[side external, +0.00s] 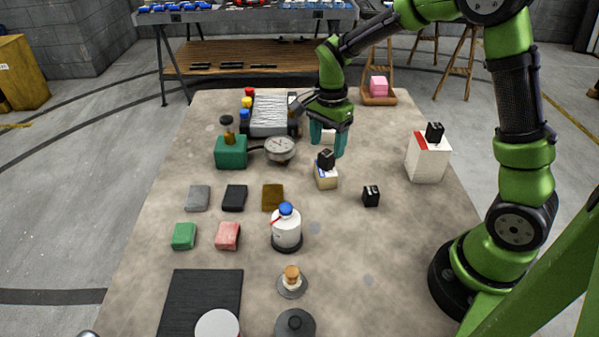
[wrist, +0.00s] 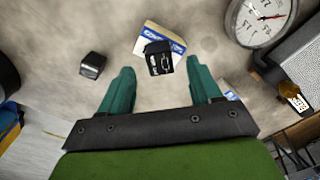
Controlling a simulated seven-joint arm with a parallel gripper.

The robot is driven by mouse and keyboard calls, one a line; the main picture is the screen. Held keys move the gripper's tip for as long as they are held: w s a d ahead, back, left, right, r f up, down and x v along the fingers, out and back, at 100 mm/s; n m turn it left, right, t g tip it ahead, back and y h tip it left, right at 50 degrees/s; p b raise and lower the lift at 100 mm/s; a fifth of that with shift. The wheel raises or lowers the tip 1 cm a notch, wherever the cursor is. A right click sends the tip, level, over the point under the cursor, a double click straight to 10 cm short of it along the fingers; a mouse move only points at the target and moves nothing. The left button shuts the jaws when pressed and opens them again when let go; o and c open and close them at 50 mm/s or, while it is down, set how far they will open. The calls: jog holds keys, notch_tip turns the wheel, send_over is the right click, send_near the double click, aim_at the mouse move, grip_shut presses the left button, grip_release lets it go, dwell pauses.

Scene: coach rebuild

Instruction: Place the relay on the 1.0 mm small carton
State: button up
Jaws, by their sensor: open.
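A black relay (side external: 326,159) sits on top of a small cream carton (side external: 326,178) with blue print, near the table's middle. In the wrist view the relay (wrist: 160,65) lies on the carton (wrist: 165,36), between and just beyond the fingertips. My gripper (side external: 327,150) is open and empty, fingers down, near the relay. A second black relay (side external: 371,196) stands on the bare table to the right; it also shows in the wrist view (wrist: 92,65). Another carton (side external: 328,135) is partly hidden behind my fingers. I cannot read a 1.0 mm marking on either carton.
A tall white box (side external: 427,160) with a black block on top stands at the right. A white bottle (side external: 286,229) and several small blocks lie nearer. Table right of the bottle is clear.

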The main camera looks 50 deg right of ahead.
aim_at(327, 153)
notch_tip(327, 153, up, 7)
jog(key=s+a+r+n+t+y, duration=0.1)
jog(key=s+a+r+n+t, duration=0.2)
jog(key=s+n, duration=0.4)
jog(key=s+a+r+n+t+y, duration=0.1)
jog(key=s+a+r+n+t, duration=0.2)
jog(key=s+n, duration=0.4)
jog(key=s+r+t, duration=0.1)
jog(key=s, duration=0.1)
jog(key=shift+s+a+r, duration=0.4)
